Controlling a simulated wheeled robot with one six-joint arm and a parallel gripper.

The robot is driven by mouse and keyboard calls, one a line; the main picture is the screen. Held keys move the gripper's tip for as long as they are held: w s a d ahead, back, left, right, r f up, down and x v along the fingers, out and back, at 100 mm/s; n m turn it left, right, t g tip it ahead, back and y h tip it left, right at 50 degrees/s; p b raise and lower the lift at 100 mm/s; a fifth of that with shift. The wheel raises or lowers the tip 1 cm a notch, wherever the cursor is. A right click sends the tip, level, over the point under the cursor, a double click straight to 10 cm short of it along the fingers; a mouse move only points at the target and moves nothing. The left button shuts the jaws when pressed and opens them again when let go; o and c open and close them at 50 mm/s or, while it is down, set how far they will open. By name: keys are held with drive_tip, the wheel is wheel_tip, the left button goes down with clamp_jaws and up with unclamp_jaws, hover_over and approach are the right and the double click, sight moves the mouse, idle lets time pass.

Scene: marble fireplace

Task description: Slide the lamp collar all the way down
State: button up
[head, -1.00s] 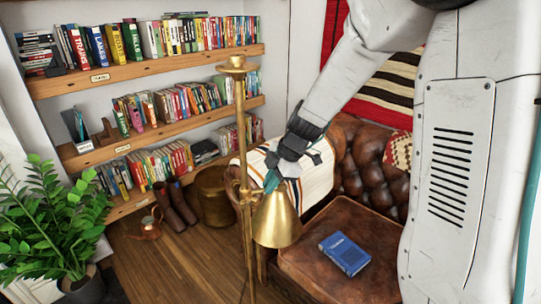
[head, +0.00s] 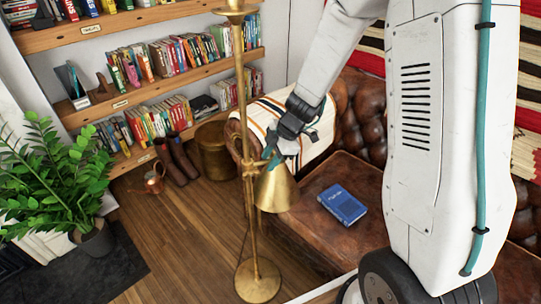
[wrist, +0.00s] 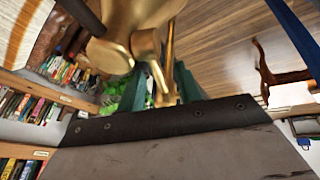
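The brass floor lamp (head: 240,95) stands upright on a round base (head: 257,281). Its collar (head: 248,166) sits around the pole partway down, with bare pole below it, and carries a cone shade (head: 275,188). My gripper (head: 270,162) reaches in from the upper right to the joint beside the collar, just above the shade. In the wrist view, the teal fingers of my gripper (wrist: 162,90) stand on either side of a brass stem (wrist: 158,78) and seem closed on it. Nearer brass hides part of the contact.
A leather chair with a blue book (head: 342,204) is right of the lamp. A potted plant (head: 55,185) is at the left; bookshelves (head: 150,80), a brass bucket (head: 214,152) and a copper watering can (head: 154,180) are behind. Wooden floor (head: 185,240) around the base is clear.

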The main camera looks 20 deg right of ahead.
drive_tip(key=shift+r, duration=0.15)
drive_tip(key=v, duration=0.7)
drive_tip(key=shift+r, duration=0.3)
drive_tip(key=shift+d, duration=0.15)
drive_tip(key=s+r+m+h, duration=0.1)
drive_tip(key=s+r+m, duration=0.4)
drive_tip(key=s, duration=0.4)
drive_tip(key=s+r+m+h, duration=0.2)
drive_tip(key=s+r+m, duration=0.3)
drive_tip(key=s+m, duration=0.2)
drive_tip(key=s+r+m+g+h, duration=0.1)
drive_tip(key=s+r+m, duration=0.4)
drive_tip(key=s, duration=0.6)
drive_tip(key=shift+s+a+r+m, duration=0.25)
drive_tip(key=shift+a+r+m, duration=0.1)
drive_tip(key=shift+a+m, duration=0.05)
